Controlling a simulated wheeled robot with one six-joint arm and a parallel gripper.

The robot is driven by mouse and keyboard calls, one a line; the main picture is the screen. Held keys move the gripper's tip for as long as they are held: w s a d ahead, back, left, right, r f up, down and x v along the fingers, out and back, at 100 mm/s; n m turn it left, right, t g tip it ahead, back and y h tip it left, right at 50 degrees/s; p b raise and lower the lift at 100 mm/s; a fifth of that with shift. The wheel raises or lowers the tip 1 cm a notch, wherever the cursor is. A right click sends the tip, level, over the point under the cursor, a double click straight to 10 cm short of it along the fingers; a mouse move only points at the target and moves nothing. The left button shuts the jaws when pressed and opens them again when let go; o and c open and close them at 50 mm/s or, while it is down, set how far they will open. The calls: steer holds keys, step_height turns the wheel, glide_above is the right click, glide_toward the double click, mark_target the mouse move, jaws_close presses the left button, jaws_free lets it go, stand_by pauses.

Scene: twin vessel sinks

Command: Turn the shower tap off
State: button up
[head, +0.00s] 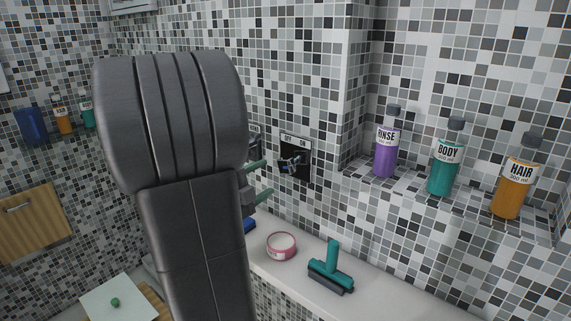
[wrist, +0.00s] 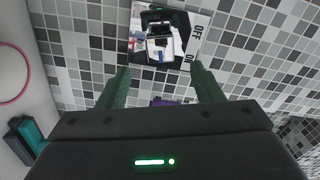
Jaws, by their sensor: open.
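The shower tap (head: 294,160) is a chrome handle on a black square plate on the tiled wall, with a small white label marked OFF and ON along one edge. In the wrist view the tap (wrist: 160,42) is at the top centre, its label (wrist: 194,40) along the plate's right side. I cannot tell which word the handle points to. My gripper (wrist: 160,69) is open, its two green fingers apart and empty, just below the tap in that view. In the head view my gripper (head: 268,180) is left of the tap, not touching it, partly hidden by my arm.
A ledge at the right holds purple RINSE (head: 386,148), teal BODY (head: 446,162) and orange HAIR (head: 515,188) bottles. Below the tap, a counter carries a pink round tin (head: 281,246) and a teal squeegee (head: 331,269). Another wall fitting is partly hidden behind my arm.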

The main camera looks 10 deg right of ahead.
mark_target(283, 168)
steer(key=p+x, duration=0.1)
steer(key=x, duration=0.9)
steer(key=c, duration=1)
